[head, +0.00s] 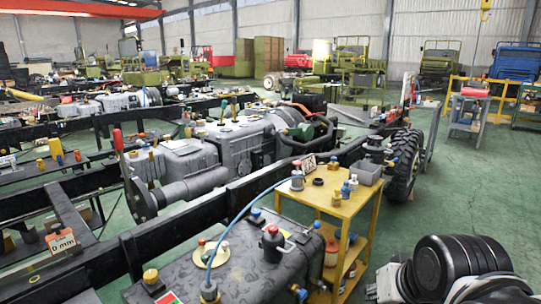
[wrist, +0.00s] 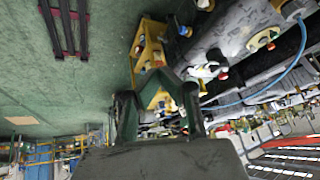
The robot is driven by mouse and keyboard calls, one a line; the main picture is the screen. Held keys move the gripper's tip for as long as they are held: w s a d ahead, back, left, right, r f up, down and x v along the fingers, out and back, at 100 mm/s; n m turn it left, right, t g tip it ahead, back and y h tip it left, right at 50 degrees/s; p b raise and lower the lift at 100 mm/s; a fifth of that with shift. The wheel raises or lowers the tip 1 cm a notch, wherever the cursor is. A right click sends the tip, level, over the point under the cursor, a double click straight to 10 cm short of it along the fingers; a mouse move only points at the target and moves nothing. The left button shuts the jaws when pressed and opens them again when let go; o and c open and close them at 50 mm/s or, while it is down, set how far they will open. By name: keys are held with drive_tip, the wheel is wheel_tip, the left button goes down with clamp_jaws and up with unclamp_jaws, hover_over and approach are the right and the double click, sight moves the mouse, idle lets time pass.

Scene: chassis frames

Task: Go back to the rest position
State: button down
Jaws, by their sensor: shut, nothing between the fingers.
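My gripper (wrist: 162,76) shows in the wrist view, its dark fingers angling in toward each other at the picture's middle. It is shut and empty. Behind the fingertips is the yellow cart (wrist: 147,50), apart from them as far as I can tell. In the head view the gripper itself does not show; only a black ribbed part of my arm is at the lower right, beside the yellow cart (head: 341,207). The wrist view looks tilted, with the roof at the lower right.
A dark tank (head: 235,270) with caps and a blue hose (head: 237,212) stands left of the cart. Long black chassis rails (head: 105,262) run behind it. A wheel (head: 404,165) stands behind the cart. Green floor (head: 470,205) lies clear at right.

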drive_tip(key=s+r+n+p, duration=0.1)
drive_tip(key=s+r+p, duration=0.2)
drive_tip(key=r+p, duration=0.9)
drive_tip(key=shift+s+n+p, duration=0.15)
drive_tip(key=shift+n+p, duration=0.15)
drive_tip(key=shift+p, duration=0.05)
drive_tip(key=c, duration=2.4)
unclamp_jaws()
